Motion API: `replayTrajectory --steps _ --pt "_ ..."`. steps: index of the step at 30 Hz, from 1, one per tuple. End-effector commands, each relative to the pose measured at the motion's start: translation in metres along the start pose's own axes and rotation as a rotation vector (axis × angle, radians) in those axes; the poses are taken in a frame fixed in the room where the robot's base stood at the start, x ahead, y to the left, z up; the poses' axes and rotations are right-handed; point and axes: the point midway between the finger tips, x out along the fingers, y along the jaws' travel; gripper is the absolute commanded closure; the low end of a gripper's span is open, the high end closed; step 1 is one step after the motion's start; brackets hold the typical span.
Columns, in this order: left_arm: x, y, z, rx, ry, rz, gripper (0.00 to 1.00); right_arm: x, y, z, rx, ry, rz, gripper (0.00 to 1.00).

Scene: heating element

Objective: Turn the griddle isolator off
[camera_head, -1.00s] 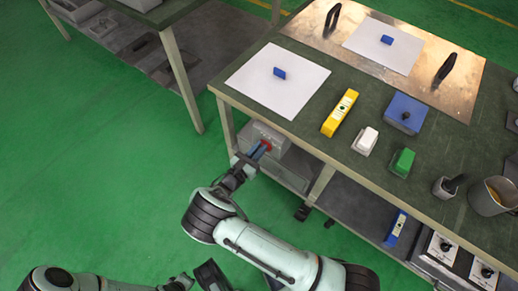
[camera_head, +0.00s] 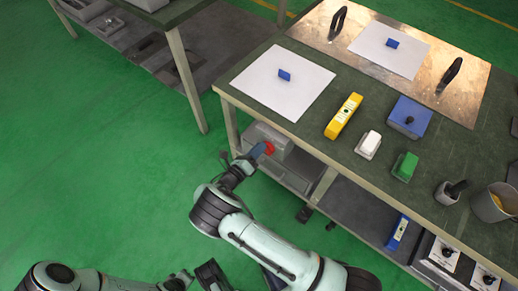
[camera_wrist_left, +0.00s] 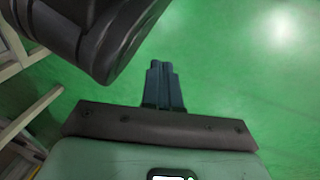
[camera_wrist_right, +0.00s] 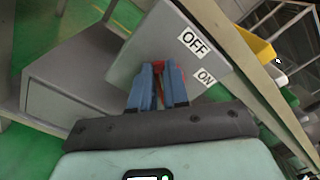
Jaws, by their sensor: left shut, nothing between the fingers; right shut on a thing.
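The isolator (camera_head: 282,143) is a grey box under the front left corner of the bench. Its grey face (camera_wrist_right: 150,45) fills the upper middle of the right wrist view, with an OFF label (camera_wrist_right: 194,42) and an ON label (camera_wrist_right: 206,78). Its red handle (camera_head: 268,148) shows at the fingertips. My right gripper (camera_head: 260,151) is shut on the red handle; its blue fingers (camera_wrist_right: 160,72) hide most of it. The handle's exact angle is hard to tell. My left gripper (camera_wrist_left: 162,70) is shut and empty above the green floor, away from the isolator.
The bench top above holds a white sheet (camera_head: 278,100), a yellow box (camera_head: 343,117), a white switch (camera_head: 368,144), a green switch (camera_head: 405,166) and a steel griddle plate (camera_head: 455,100). The bench edge and legs are close to my right gripper. The floor at left is clear.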

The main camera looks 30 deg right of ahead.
Motion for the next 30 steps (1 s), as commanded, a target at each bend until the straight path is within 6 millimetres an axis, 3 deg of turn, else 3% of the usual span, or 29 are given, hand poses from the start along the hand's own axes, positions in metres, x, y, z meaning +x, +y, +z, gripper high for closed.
replayTrajectory --steps 15,30 --pt "0.011 -0.012 0.014 -0.014 -0.049 -0.022 1.0 -0.001 0.013 -0.004 -0.465 0.001 0.003 1.0" --pt "0.015 -0.018 0.022 -0.021 -0.073 -0.033 1.0 -0.001 0.017 -0.007 -0.69 0.001 0.003 1.0"
